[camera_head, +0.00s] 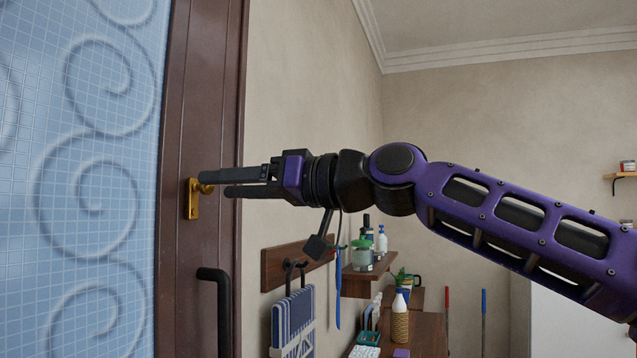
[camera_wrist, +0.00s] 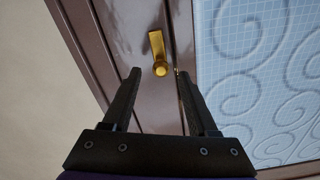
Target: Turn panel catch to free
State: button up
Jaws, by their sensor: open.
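The head view does not show clearly whether a finger touches the knob.
A black handle (camera_head: 220,305) sticks out from the frame below the catch. A wall shelf (camera_head: 368,280) holds bottles.

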jog(key=v, duration=1.5)
jog(key=shift+d, duration=0.25)
jog(key=shift+s, duration=0.1)
jog(key=s+d+f+m+h+p, duration=0.1)
jog(key=s+d+f+m+h, duration=0.2)
jog(key=f, duration=0.8)
jog(key=s+d+f+m+g+h+p, duration=0.1)
jog(key=s+d+f+m+h, duration=0.2)
jog(key=f+h, duration=0.5)
jog(key=s+d+f+m+h+p, duration=0.2)
jog(key=s+d+f+m+h, duration=0.1)
jog(key=f, duration=1.3)
jog(key=s+m+h, duration=0.1)
jog(key=s+h, duration=0.1)
jog(key=shift+s+d+f+h, duration=0.2)
jog(key=shift+d+f+h, duration=0.05)
jog(key=shift+d+h, duration=0.05)
jog(key=shift+c, duration=0.7)
jog(key=shift+a, duration=0.15)
